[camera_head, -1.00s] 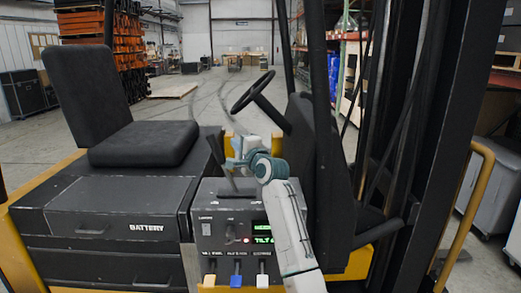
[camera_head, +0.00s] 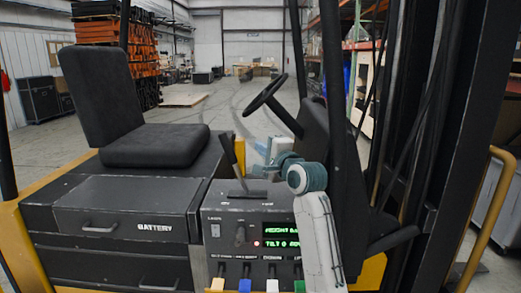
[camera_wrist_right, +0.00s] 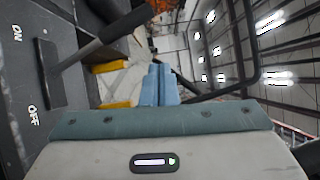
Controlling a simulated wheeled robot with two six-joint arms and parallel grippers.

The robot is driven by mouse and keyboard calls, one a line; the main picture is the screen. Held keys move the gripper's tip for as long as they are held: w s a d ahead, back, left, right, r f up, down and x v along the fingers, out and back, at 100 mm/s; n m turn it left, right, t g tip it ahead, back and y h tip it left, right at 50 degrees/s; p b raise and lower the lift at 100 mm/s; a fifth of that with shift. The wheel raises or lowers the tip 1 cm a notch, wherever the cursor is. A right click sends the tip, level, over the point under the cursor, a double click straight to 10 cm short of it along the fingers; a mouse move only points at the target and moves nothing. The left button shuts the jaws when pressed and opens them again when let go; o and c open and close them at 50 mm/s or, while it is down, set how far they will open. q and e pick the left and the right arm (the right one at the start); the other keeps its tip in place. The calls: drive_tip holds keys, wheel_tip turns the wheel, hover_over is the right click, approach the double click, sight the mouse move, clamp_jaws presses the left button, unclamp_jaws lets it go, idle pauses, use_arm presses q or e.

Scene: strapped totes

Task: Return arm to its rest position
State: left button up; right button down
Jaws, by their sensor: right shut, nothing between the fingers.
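My right arm (camera_head: 318,235) rises from the bottom of the head view, in front of the control panel. Its right gripper (camera_head: 264,146) is small there, just right of the black lever (camera_head: 232,160) and apart from it. In the right wrist view the blue fingers (camera_wrist_right: 159,84) are together with nothing between them. The lever also crosses the upper left of that view (camera_wrist_right: 100,38), beside the plate marked ON and OFF (camera_wrist_right: 48,72). My left gripper is not in view.
The control panel (camera_head: 222,252) has a green display and several coloured tabs along its bottom. A black seat (camera_head: 155,146) and battery box (camera_head: 115,212) are at left. The steering wheel (camera_head: 262,92) and dark mast posts (camera_head: 440,130) stand close to the right arm.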

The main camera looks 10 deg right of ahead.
drive_tip(key=s+d+f+n+g+h, duration=0.1)
drive_tip(key=s+f+n+g, duration=0.1)
drive_tip(key=s+f, duration=0.65)
drive_tip(key=s+d+f+n+g+h, duration=0.1)
drive_tip(key=s+d+f+n+g, duration=0.2)
drive_tip(key=f, duration=1)
drive_tip(key=s+f+n+g+h, duration=0.1)
drive_tip(key=s+f+n+g, duration=0.1)
drive_tip(key=s+f, duration=0.65)
drive_tip(key=s+d+f+n+g+h, duration=0.1)
drive_tip(key=s+d+f+n+g, duration=0.3)
drive_tip(key=s, duration=0.7)
drive_tip(key=s+a+f+n+g+h, duration=0.1)
drive_tip(key=s+f+n, duration=0.2)
drive_tip(key=s+f, duration=0.5)
drive_tip(key=s+d+f+n+g+h, duration=0.1)
drive_tip(key=s+d+f+n+g, duration=0.15)
drive_tip(key=s, duration=1.05)
wheel_tip(320, 180, down, 36)
drive_tip(key=d+r+g+b, duration=0.1)
drive_tip(key=d+b, duration=0.1)
drive_tip(key=b, duration=0.1)
drive_tip(key=s+d+f+g+b, duration=0.1)
drive_tip(key=s+f, duration=1.7)
drive_tip(key=f, duration=0.2)
drive_tip(key=shift+b, duration=0.4)
